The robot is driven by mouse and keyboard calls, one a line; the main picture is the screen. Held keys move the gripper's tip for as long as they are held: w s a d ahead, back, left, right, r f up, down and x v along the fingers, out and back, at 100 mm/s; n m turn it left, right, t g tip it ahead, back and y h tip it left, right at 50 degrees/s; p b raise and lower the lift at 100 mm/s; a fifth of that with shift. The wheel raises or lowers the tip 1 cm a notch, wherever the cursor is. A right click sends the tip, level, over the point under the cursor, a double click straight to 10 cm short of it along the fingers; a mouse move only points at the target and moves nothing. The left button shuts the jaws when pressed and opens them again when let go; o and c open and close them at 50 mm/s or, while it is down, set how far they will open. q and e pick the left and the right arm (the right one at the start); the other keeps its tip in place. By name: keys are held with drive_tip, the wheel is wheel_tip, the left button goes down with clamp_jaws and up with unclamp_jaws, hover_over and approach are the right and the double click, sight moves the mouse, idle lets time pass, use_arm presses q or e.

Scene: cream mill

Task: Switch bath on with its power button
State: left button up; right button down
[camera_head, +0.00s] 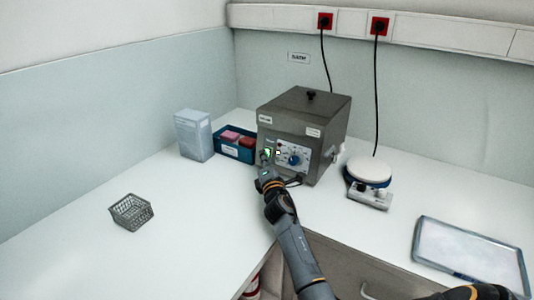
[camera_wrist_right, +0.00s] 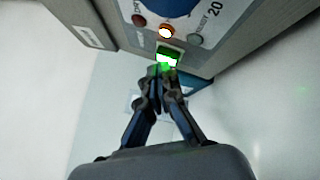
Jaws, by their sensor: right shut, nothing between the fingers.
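The bath (camera_head: 305,115) is a grey metal box with a black lid knob, standing on the bench at centre. Its front panel has a blue dial (camera_head: 294,159). The power button (camera_wrist_right: 170,57) is a green-lit rocker in the right wrist view; its green glow (camera_head: 268,153) shows in the head view. An orange lamp (camera_wrist_right: 166,31) is lit above it. My right gripper (camera_wrist_right: 163,70) is shut and empty, fingertips at the button's lower edge, overlapping it in the picture; I cannot tell whether they press it. It also shows in the head view (camera_head: 267,173). My left gripper is not in view.
Left of the bath are a blue tray (camera_head: 232,150) with coloured blocks and a pale box (camera_head: 193,135). A wire basket (camera_head: 131,212) stands at left. At right are a round-plated device (camera_head: 369,172) and a framed tray (camera_head: 470,252). The front-left bench is mostly clear.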

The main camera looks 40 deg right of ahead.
drive_tip(key=shift+a, duration=0.1)
drive_tip(key=shift+s+a+r+p, duration=0.15)
drive_tip(key=shift+s+a, duration=0.25)
drive_tip(key=shift+a, duration=0.5)
drive_tip(key=shift+s+a+r+p, duration=0.2)
drive_tip(key=shift+s+a, duration=0.15)
drive_tip(key=shift+a, duration=0.55)
drive_tip(key=shift+s+a+r+p, duration=0.15)
drive_tip(key=shift+s+a, duration=0.25)
drive_tip(key=shift+a, duration=0.5)
drive_tip(key=shift+f, duration=0.1)
